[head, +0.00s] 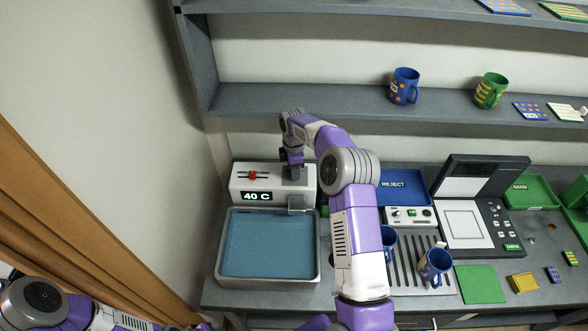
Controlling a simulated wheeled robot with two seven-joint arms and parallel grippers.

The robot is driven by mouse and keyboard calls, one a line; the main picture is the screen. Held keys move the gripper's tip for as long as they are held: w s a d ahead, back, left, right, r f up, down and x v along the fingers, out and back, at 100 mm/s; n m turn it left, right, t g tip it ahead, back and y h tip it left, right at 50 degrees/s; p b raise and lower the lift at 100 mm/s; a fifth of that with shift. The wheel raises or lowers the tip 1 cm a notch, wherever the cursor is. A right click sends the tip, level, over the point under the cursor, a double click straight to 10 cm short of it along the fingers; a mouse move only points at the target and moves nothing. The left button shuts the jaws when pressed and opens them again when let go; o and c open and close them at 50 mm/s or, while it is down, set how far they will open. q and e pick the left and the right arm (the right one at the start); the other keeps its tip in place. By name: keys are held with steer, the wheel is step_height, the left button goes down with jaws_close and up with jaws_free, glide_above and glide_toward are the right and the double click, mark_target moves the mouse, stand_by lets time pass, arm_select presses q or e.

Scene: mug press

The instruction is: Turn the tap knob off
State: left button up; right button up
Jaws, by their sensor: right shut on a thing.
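The white tap unit (243,182) stands at the back left of the counter, with a display reading 40 C and a red slider knob on its front. The grey tap knob (296,175) is on top of the unit at its right end, mostly covered by my gripper. My right gripper (293,163) reaches down onto the knob from above and is shut on it. The grey spout (297,203) is below, over the basin (230,281) of blue water. I cannot tell whether water runs from the spout. Only links of my left arm show at the bottom left.
A blue REJECT tray (393,183), a small control box (408,217) and a drain rack with blue mugs (435,266) are right of my right arm. A press (464,225) stands farther right. A shelf (350,102) with mugs runs above. A wall closes the left.

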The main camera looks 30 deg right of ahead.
steer(key=o, duration=1)
steer(key=shift+o, duration=0.2)
steer(key=shift+r, duration=0.1)
step_height(320, 180, up, 8)
steer(key=shift+f, duration=0.25)
